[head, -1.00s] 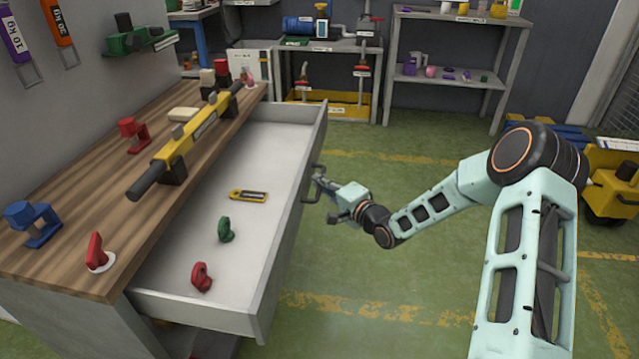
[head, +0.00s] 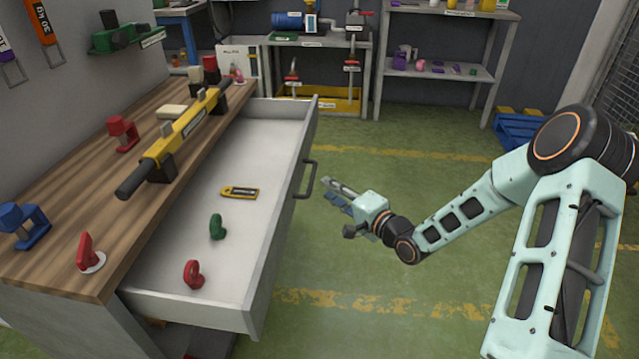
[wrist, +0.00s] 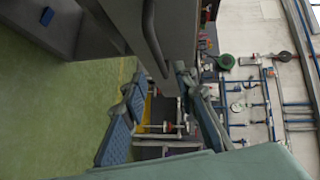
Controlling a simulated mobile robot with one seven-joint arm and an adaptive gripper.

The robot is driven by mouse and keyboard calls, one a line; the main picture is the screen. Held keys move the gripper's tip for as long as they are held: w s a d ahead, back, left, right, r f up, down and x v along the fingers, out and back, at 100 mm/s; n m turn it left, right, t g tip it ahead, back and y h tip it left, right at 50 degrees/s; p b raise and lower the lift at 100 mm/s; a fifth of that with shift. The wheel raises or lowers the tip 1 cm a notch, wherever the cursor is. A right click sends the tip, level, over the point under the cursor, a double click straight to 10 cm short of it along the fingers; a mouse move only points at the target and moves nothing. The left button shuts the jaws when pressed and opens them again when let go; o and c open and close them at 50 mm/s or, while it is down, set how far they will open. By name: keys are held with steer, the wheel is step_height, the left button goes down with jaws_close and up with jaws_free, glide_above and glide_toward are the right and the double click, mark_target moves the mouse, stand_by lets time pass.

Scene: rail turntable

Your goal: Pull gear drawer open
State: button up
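The gear drawer (head: 283,215) is a long white drawer pulled well out of the wooden-topped bench. Its dark bar handle (head: 311,178) is on the front panel, and a grey handle bar (wrist: 151,35) also shows in the wrist view. My gripper (head: 338,194) is to the right of the handle, apart from it and empty. In the wrist view its two blue-padded fingers (wrist: 160,125) are spread apart. Inside the drawer lie a yellow tool (head: 239,193), a green piece (head: 217,227) and a red piece (head: 193,274).
The wooden benchtop (head: 75,237) holds a yellow bar with black ends (head: 180,135) and several red and blue pieces. Shelves (head: 440,70) stand at the back wall. A blue pallet (head: 522,130) is at the back right. The green floor (head: 400,160) around my arm is clear.

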steer(key=shift+v, duration=1.65)
